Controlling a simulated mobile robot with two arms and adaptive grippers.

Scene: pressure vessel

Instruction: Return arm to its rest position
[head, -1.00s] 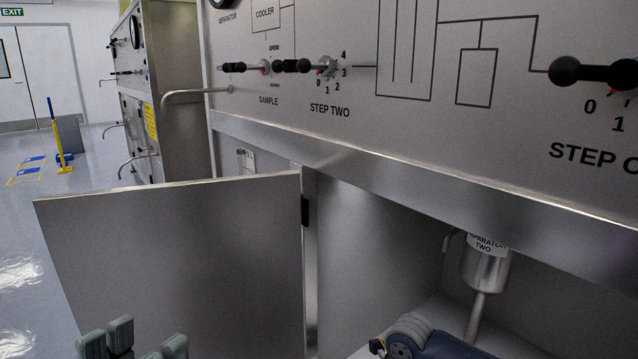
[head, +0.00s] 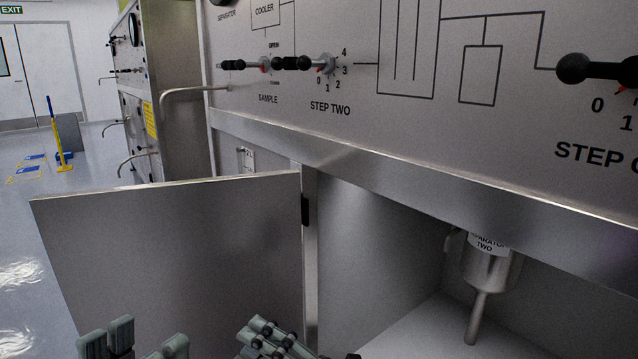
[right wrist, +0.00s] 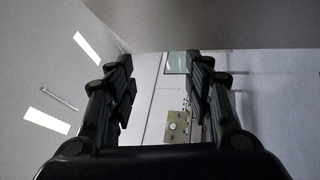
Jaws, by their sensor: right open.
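My right gripper (head: 275,340) is at the bottom of the head view, in front of the open cabinet door. In the right wrist view its fingers (right wrist: 162,85) are spread apart with nothing between them. My left gripper (head: 146,345) is at the bottom left of the head view, with two separated finger parts showing and nothing seen between them. The rest of both arms is mostly out of frame.
The metal cabinet door (head: 175,260) stands open at the left. The separator two vessel (head: 486,268) hangs inside the open cabinet at right. Black-knobbed valve handles (head: 600,70) stick out from the panel above. Open floor (head: 30,230) lies left.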

